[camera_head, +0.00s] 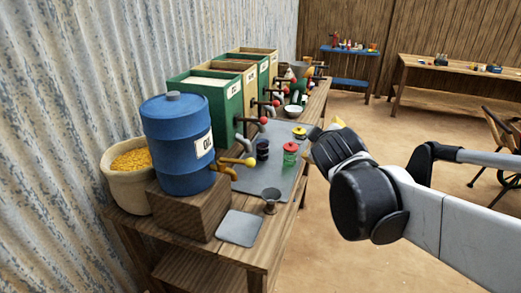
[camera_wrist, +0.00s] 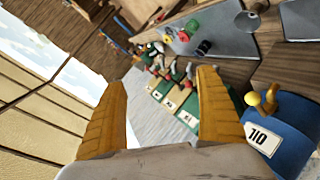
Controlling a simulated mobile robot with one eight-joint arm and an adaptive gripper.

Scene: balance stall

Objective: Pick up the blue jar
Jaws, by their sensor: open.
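A small dark jar (camera_head: 263,149), blackish to navy, stands on the grey mat (camera_head: 259,178) on the bench; I cannot tell its colour for sure. It also shows in the wrist view (camera_wrist: 203,47). My gripper (camera_head: 330,134) is up to the right of the bench, apart from the jars. In the wrist view my yellow fingers (camera_wrist: 161,95) are spread wide with nothing between them.
A big blue oil drum (camera_head: 175,150) with a yellow tap sits on a wooden block, next to a sack of yellow grain (camera_head: 131,162). Green bins (camera_head: 212,98) with red-handled taps line the wall. A small metal cup (camera_head: 270,198) stands at the near mat edge.

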